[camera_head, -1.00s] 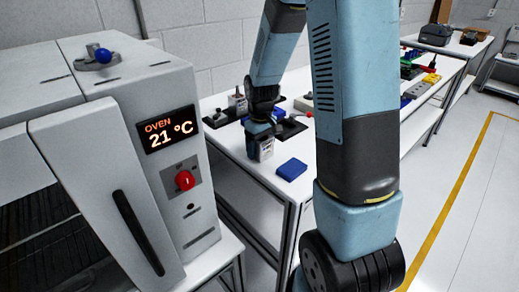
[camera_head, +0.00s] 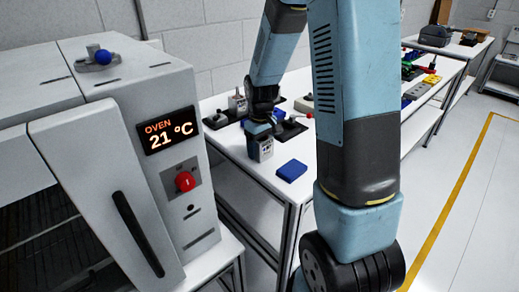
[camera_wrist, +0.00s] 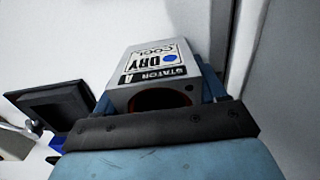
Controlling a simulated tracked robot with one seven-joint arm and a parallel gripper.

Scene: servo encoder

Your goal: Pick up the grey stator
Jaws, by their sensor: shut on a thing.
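The grey stator (camera_wrist: 155,75) is a boxy block with a printed label, a blue dot and a round dark opening; the label reads "STATOR" and "DRY COOL". My gripper (camera_wrist: 162,105) is shut on it, with blue fingers showing at its sides behind a dark bar. In the head view the stator (camera_head: 264,151) hangs under my gripper (camera_head: 259,138), near the front edge of the white bench. I cannot tell whether its bottom touches the bench top.
A blue block (camera_head: 291,170) lies to the right on the white bench (camera_head: 235,150). Dark fixtures (camera_head: 217,120) stand behind and to the left. The oven (camera_head: 185,135) with a red knob stands in front at left. Coloured items lie on the farther bench.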

